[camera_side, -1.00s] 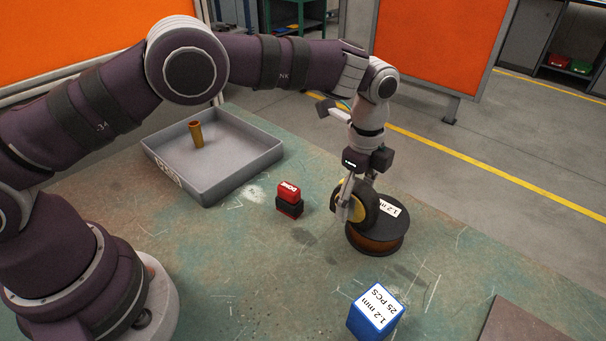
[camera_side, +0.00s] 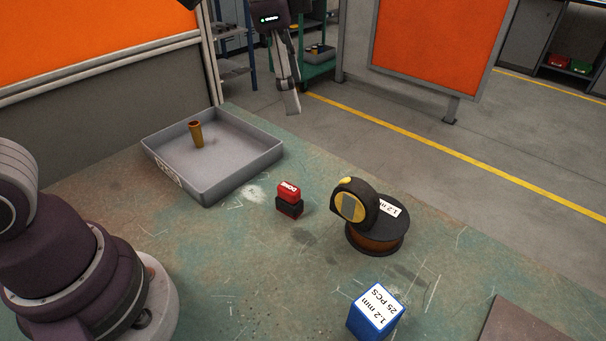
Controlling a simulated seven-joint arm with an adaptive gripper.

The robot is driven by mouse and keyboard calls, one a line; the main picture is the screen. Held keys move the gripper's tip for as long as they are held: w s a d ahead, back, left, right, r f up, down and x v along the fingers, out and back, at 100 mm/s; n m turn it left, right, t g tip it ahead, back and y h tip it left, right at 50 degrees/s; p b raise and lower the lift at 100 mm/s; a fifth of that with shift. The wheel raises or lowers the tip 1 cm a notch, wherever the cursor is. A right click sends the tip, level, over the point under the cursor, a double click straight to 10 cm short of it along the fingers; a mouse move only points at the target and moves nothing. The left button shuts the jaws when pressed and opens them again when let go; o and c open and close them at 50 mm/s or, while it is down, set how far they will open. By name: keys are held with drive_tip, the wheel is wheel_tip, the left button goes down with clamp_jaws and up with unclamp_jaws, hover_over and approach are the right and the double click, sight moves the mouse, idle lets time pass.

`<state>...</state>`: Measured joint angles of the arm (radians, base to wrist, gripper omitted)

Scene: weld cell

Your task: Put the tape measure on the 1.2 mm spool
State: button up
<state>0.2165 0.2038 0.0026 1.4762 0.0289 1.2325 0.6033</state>
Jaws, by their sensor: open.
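The black and yellow tape measure (camera_side: 354,203) stands upright at the left part of the top of the 1.2 mm spool (camera_side: 379,241). The spool lies flat on the bench, with black flanges, copper-coloured wire and a white label partly hidden behind the tape measure. The tape measure appears to rest on the spool's top flange and overhang its left edge. My gripper (camera_side: 292,108) is high up at the top of the picture, well away from the tape measure, open and empty.
A grey tray (camera_side: 213,186) holding an orange-brown cup-like part (camera_side: 196,134) stands at the back left. A red and black stamp (camera_side: 289,199) is left of the spool. A blue 1.2 mm box (camera_side: 376,313) is in front. A brown plate (camera_side: 521,325) lies front right.

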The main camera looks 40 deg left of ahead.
drive_tip(key=s+a+f+n+t, duration=0.2)
drive_tip(key=s+a+n, duration=0.4)
drive_tip(key=s+n, duration=0.3)
drive_tip(key=s+t, duration=0.1)
drive_tip(key=s, duration=0.2)
drive_tip(key=shift+a+f+n+y, duration=0.2)
drive_tip(key=shift+a+n+y, duration=0.05)
drive_tip(key=shift+n+y, duration=0.05)
